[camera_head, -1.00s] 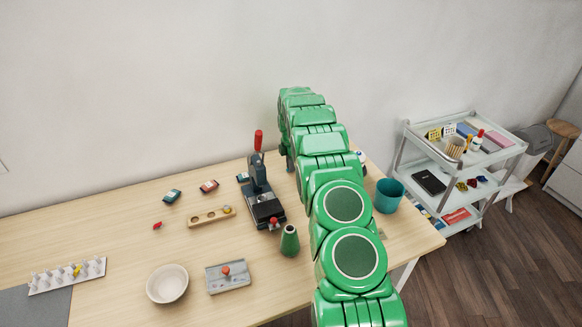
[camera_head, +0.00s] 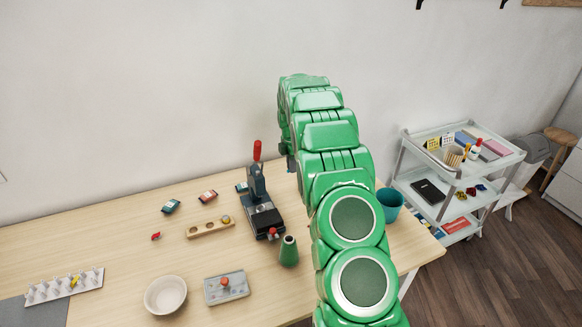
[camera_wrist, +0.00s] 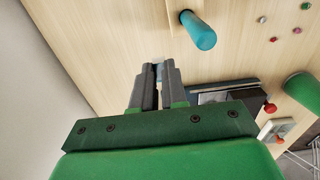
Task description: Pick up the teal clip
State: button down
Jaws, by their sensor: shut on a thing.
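In the wrist view my gripper (camera_wrist: 157,72) is shut, with a small pale blue-grey piece (camera_wrist: 158,69) showing between its fingertips. Most of that piece is hidden by the fingers, and I cannot make out whether it is the teal clip. In the head view my green arm covers the right part of the table and hides the gripper's tips. No other teal clip can be made out clearly in either view.
A teal cup (camera_head: 390,205) stands right of my arm; a teal cylinder (camera_wrist: 198,32) shows near the gripper. A press with red lever (camera_head: 258,190), a green cone (camera_head: 288,252) and a white bowl (camera_head: 165,296) stand left. A cart (camera_head: 440,175) stands right of the table.

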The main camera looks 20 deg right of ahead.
jog(key=s+a+r, duration=0.2)
jog(key=s+r, duration=0.2)
jog(key=s, duration=0.5)
jog(key=shift+a+r, duration=0.15)
jog(key=shift+r, duration=0.05)
